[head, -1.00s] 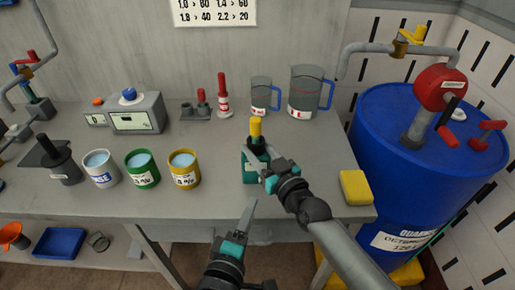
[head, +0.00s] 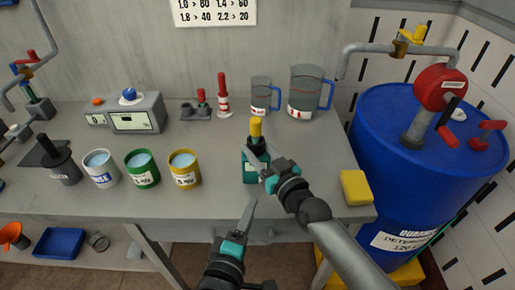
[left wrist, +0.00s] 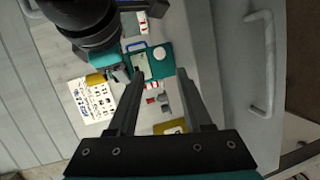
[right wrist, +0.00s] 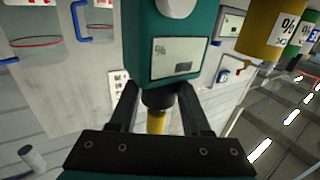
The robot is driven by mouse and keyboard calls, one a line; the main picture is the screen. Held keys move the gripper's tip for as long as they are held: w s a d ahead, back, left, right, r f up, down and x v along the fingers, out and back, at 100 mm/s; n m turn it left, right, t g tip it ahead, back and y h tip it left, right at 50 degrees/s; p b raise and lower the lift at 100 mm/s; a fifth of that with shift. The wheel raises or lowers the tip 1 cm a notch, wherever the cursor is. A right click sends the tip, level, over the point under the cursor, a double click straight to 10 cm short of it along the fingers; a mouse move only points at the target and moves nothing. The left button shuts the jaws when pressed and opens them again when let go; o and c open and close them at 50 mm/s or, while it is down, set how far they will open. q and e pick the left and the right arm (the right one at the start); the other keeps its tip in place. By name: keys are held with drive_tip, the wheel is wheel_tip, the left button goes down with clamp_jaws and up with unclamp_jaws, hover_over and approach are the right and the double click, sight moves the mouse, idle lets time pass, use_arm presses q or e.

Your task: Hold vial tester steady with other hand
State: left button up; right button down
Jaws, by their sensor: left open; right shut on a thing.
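The vial tester is a teal device (head: 249,172) with a black neck and a yellow top (head: 256,127). It is near the front edge of the bench, right of the cups. My right gripper (head: 257,163) is shut on its black neck. The right wrist view shows the neck between the fingers and the teal body (right wrist: 190,25) with a pale screen. My left gripper (head: 250,205) is open and empty, lower and nearer to me, apart from the tester. In the left wrist view the tester (left wrist: 153,61) lies beyond the open fingertips (left wrist: 160,74).
White, green and yellow cups (head: 184,171) of liquid stand left on the bench (head: 214,205). A yellow sponge (head: 355,188) lies at the right corner. Measuring jugs (head: 306,88) and a grey instrument (head: 138,114) stand behind. A blue drum (head: 405,170) is right of the bench.

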sight(263, 202)
use_arm(q)
drive_tip(key=shift+c, duration=0.2)
